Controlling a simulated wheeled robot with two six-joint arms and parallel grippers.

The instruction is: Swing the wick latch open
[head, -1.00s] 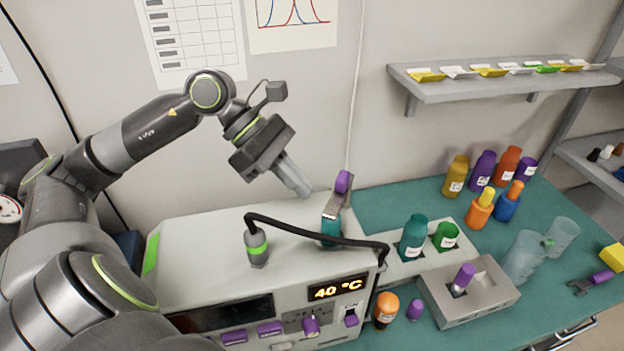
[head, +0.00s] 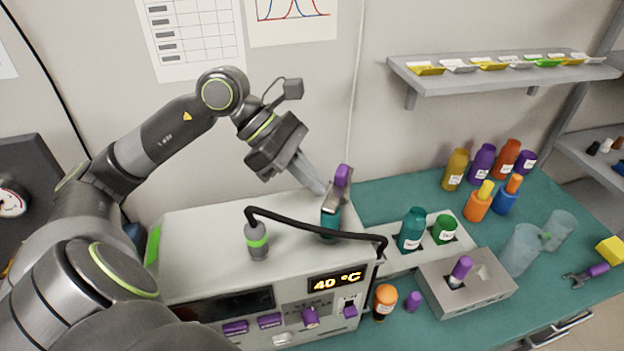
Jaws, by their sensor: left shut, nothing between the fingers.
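The wick latch appears to be the grey upright piece with a purple top (head: 342,176) on the classifier's (head: 195,240) top right, above a teal bottle (head: 329,222). My left gripper (head: 318,186) is shut and empty. Its fingertips are just left of the grey piece, at about the height of its purple end; I cannot tell whether they touch it. The teal bottle is partly hidden behind the black hose. My right gripper is not in view.
A black hose (head: 310,229) arches over the classifier from a grey-green fitting (head: 257,241). Teal and green bottles stand in a white tray (head: 385,262) to the right. A grey block (head: 440,305) holds a purple-capped vial. The wall is behind.

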